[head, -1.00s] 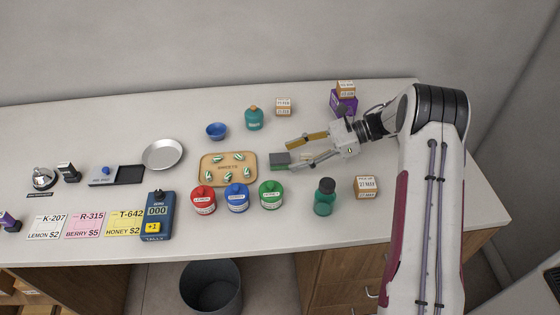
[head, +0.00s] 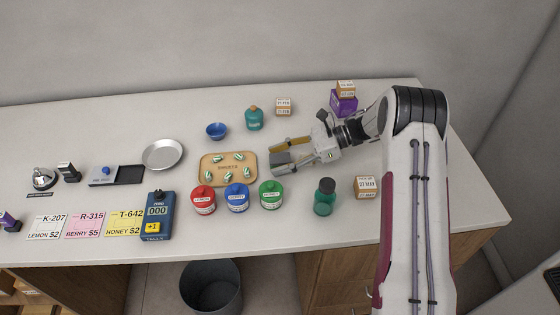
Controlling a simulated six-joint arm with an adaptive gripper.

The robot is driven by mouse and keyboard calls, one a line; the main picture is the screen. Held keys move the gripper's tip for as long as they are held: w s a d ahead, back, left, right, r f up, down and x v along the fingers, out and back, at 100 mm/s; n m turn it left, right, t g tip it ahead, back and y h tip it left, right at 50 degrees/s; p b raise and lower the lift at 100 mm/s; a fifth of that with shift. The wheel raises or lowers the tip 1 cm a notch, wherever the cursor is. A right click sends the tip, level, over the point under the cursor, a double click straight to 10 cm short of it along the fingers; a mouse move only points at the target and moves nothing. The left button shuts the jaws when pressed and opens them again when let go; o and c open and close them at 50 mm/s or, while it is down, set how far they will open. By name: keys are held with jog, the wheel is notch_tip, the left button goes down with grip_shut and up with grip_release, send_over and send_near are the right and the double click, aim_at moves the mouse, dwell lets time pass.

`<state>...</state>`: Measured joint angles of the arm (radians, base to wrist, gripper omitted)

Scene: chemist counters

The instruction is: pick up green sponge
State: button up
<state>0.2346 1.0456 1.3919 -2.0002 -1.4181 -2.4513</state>
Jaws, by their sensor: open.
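The green sponge (head: 280,158) lies on the counter just right of the sweets tray (head: 205,181). Its top looks dark grey, and little of its green shows in this view. My gripper (head: 273,160) is open and reaches in from the right, low over the counter. One finger is on the far side of the sponge and the other on its near side. The near finger hides the sponge's near edge. I cannot tell whether either finger touches it.
Red (head: 204,201), blue (head: 237,198) and green (head: 270,195) lidded jars stand in front of the tray and sponge. A green bottle (head: 323,198) and small box (head: 367,187) stand front right. A teal bottle (head: 254,119) and blue bowl (head: 216,131) stand behind.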

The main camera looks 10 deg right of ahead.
aim_at(280, 158)
dwell(0.4)
jog(key=c, duration=1)
jog(key=shift+r, duration=0.1)
jog(key=shift+r, duration=4.9)
